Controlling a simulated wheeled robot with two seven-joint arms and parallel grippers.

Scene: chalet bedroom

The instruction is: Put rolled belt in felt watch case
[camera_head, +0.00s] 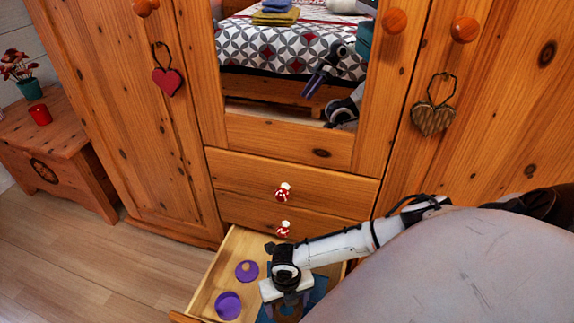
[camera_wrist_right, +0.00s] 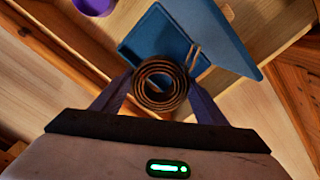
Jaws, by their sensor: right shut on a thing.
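The rolled belt (camera_wrist_right: 160,88) is a brown coil, held between the fingers of my right gripper (camera_head: 286,298). Its lower part shows at the bottom edge of the head view. The felt watch case (camera_wrist_right: 153,38) is blue and lies open in the pulled-out drawer, with its lid (camera_wrist_right: 225,38) spread to the right in the wrist view. The coil is seen over the near edge of the case; I cannot tell its height above it. In the head view the case (camera_head: 319,287) is partly hidden by my right gripper. My left gripper is not directly in view.
The open drawer (camera_head: 213,277) has wooden walls around the case. A purple round box (camera_head: 228,305) and a purple lid-like disc (camera_head: 247,271) lie in its left part. The wardrobe front (camera_head: 295,171) rises behind. A mirror reflects the bed and robot arm parts.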

